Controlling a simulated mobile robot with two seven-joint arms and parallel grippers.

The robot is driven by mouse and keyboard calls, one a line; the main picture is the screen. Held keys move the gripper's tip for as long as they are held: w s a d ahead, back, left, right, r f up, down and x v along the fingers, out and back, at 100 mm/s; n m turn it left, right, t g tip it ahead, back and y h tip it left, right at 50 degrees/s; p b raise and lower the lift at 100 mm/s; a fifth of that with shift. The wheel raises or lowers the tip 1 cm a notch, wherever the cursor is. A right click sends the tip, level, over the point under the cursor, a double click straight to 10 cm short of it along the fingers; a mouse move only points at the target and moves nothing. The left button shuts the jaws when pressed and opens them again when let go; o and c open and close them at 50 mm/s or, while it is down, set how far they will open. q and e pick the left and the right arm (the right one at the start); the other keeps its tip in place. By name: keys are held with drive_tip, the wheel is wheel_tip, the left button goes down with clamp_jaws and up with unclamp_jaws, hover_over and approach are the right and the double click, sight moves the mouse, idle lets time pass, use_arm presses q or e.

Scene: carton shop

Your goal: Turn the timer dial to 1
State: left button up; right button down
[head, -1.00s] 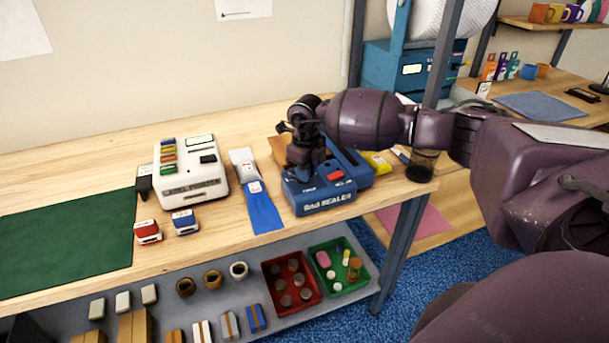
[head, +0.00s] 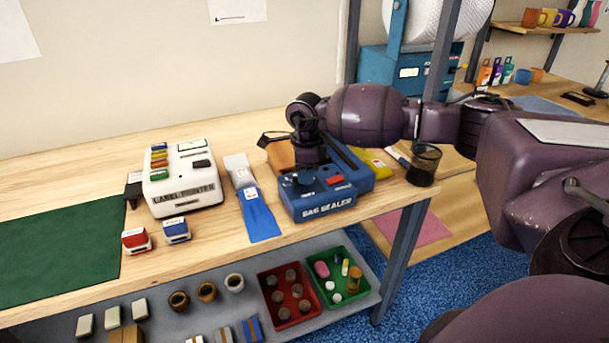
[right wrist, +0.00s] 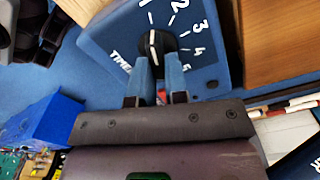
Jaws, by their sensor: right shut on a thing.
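The blue bag sealer (head: 325,203) stands near the right end of the table. In the right wrist view, its timer panel (right wrist: 110,32) has white numbers and ticks around a black dial (right wrist: 158,42) with a white pointer line. The line points up in the picture, toward the tick left of the 2's tick; the numeral there is cut off at the top edge. My right gripper (right wrist: 160,70) is shut on the dial, one blue finger on each side. In the head view my right gripper (head: 306,178) comes down on the sealer's top and hides the dial. My left gripper is out of view.
A label printer (head: 185,185), a blue-and-white strip (head: 255,212) and two stamps stand left of the sealer. A dark mesh cup (head: 423,168) and a yellow packet (head: 374,165) are to its right. A shelf below holds a red bin (head: 288,293) and a green bin (head: 338,275).

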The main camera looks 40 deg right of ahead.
drive_tip(key=shift+r, duration=0.1)
idle(0.4)
drive_tip(key=c, duration=1.1)
unclamp_jaws()
drive_tip(key=shift+c, duration=0.2)
wheel_tip(320, 180, up, 11)
